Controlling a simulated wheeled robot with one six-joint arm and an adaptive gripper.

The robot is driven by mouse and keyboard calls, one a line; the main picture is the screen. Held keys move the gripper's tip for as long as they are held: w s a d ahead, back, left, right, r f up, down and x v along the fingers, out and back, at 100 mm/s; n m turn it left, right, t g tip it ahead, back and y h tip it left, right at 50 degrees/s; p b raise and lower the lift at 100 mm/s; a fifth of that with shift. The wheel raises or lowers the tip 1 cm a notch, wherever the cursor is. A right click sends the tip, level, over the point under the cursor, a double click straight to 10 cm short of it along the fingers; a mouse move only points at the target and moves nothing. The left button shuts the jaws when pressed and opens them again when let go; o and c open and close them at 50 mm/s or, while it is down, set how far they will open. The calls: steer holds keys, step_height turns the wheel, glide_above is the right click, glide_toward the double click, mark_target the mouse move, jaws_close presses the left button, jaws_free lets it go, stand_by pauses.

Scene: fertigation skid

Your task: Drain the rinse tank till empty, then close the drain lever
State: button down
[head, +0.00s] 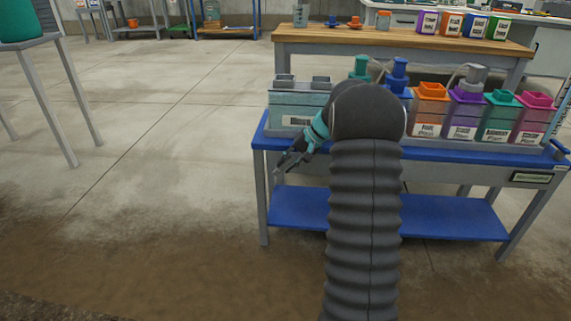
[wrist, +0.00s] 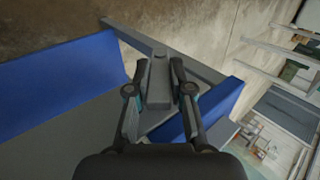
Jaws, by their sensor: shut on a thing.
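A clear tank (head: 292,108) with a white label, which looks like the rinse tank, stands at the left end of the blue-topped skid. I cannot tell its liquid level. My gripper (head: 285,163) is at the skid's left front corner, below and in front of this tank. In the wrist view, my gripper (wrist: 158,72) is shut with its two fingers on either side of a grey lever-like piece (wrist: 158,85), apparently the drain lever. My arm hides part of the skid top in the head view. Whether the drain is running does not show.
The skid's blue lower shelf (head: 450,218) lies below its top. Several coloured jugs, including an orange one (head: 428,112) and a pink one (head: 535,118), stand right of my arm. A wooden bench (head: 400,38) is behind.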

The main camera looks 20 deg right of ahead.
steer(key=shift+s+f, duration=0.1)
steer(key=c, duration=1.2)
jaws_free()
steer(key=shift+d, duration=0.1)
steer(key=shift+o, duration=0.8)
steer(key=v, duration=1.2)
